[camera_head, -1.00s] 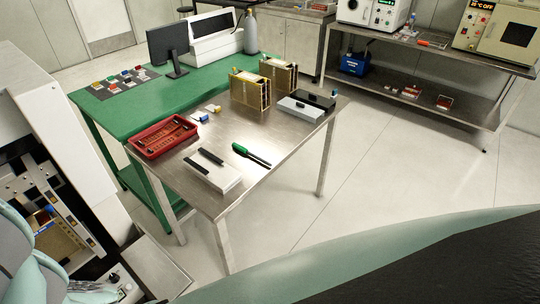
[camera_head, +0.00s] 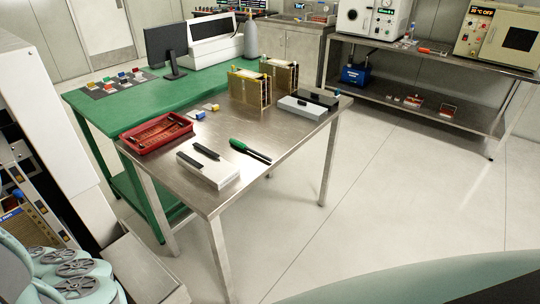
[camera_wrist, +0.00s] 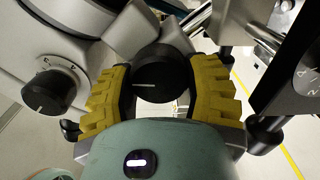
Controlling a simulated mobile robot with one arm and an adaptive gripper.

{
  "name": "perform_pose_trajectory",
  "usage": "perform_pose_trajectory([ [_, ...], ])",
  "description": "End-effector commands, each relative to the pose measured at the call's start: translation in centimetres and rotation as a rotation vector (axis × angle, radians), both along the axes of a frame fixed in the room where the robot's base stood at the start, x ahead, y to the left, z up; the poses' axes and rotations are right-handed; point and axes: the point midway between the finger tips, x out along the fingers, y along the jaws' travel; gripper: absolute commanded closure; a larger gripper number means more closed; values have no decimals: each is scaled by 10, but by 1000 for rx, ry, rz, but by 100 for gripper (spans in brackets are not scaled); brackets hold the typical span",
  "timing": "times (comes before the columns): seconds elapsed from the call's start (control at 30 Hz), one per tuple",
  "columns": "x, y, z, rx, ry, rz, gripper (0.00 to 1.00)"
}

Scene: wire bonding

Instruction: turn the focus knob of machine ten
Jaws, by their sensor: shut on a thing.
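In the wrist view a round black knob (camera_wrist: 157,88) with a white line sits between the two yellow fingers of my gripper (camera_wrist: 166,84). My gripper is shut on this knob, one finger on each side. The white line lies about level. The knob belongs to a grey machine body (camera_wrist: 75,48). No label on the held knob can be read. In the head view only part of a machine (camera_head: 14,200) shows at the left edge, and my gripper is out of sight there.
A black part with white marks (camera_wrist: 305,78) stands close on the right. In the head view a steel table (camera_head: 205,135) holds a red tray (camera_head: 157,147) and a white box (camera_head: 208,178).

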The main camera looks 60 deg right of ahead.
Motion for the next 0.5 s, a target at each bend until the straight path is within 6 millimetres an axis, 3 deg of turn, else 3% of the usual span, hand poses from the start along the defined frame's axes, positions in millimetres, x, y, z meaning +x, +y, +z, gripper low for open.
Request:
perform_pose_trajectory([
  [0.5,1,-1,0,-8,-82,-3,85],
])
